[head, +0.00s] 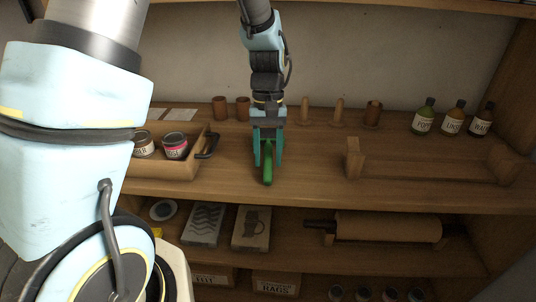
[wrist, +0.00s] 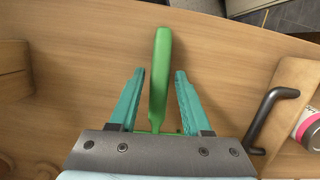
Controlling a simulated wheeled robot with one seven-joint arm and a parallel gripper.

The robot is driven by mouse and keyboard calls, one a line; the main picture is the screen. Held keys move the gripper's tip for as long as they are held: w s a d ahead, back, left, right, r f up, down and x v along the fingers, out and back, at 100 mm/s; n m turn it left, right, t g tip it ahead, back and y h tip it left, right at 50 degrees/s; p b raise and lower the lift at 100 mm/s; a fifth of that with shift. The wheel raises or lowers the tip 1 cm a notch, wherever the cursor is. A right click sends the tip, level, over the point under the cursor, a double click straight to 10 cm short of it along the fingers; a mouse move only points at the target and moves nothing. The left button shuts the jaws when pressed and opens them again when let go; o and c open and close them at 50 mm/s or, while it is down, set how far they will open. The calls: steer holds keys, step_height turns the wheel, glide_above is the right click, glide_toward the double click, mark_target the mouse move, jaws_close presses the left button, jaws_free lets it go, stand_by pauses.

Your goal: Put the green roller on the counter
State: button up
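The green roller (head: 268,172) is on the upper wooden shelf, its handle pointing toward the shelf's front edge. In the wrist view the green roller (wrist: 160,70) runs between my two teal fingers. My gripper (head: 268,160) points down over it from above. The fingers are apart, with a gap on each side of the handle, so it is open and not touching the handle. The roller's far end is hidden under my gripper's body. I see no separate counter that I can name for certain.
A wooden tray (head: 165,168) with labelled tins and a dark handle stands close on the left. An empty wooden rack (head: 430,165) is on the right. Cups, pegs and bottles (head: 453,120) line the back. A large roller (head: 388,227) lies on the shelf below.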

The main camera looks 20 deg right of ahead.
steer(key=shift+o, duration=0.9)
